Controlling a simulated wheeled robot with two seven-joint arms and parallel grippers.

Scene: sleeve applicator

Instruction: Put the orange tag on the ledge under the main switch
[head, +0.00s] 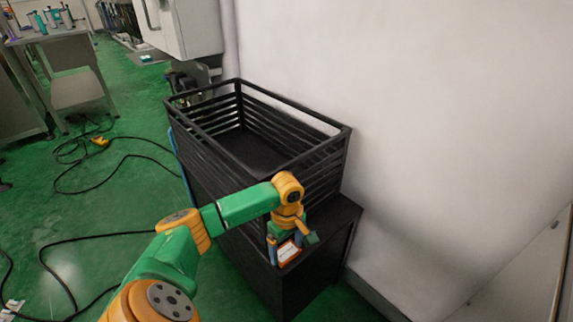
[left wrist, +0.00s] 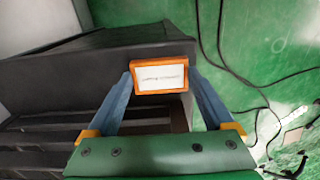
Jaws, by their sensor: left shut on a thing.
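The orange tag (head: 288,251) has an orange frame around a white face with a line of small print. My left gripper (head: 285,250) is shut on it, at the near end of a black crate-like rack. In the left wrist view the tag (left wrist: 161,77) sits between the two blue fingertips (left wrist: 163,80), with its white face toward the camera. A dark flat top lies behind the tag there; I cannot tell whether the tag touches it. No main switch or ledge can be made out. My right gripper is not in view.
The black slatted crate (head: 340,135) stands against a white wall (head: 440,110), with a black low cabinet (head: 340,213) at its near end. Black cables (head: 75,238) lie on the green floor to the left. A grey table (head: 75,85) stands at the far left.

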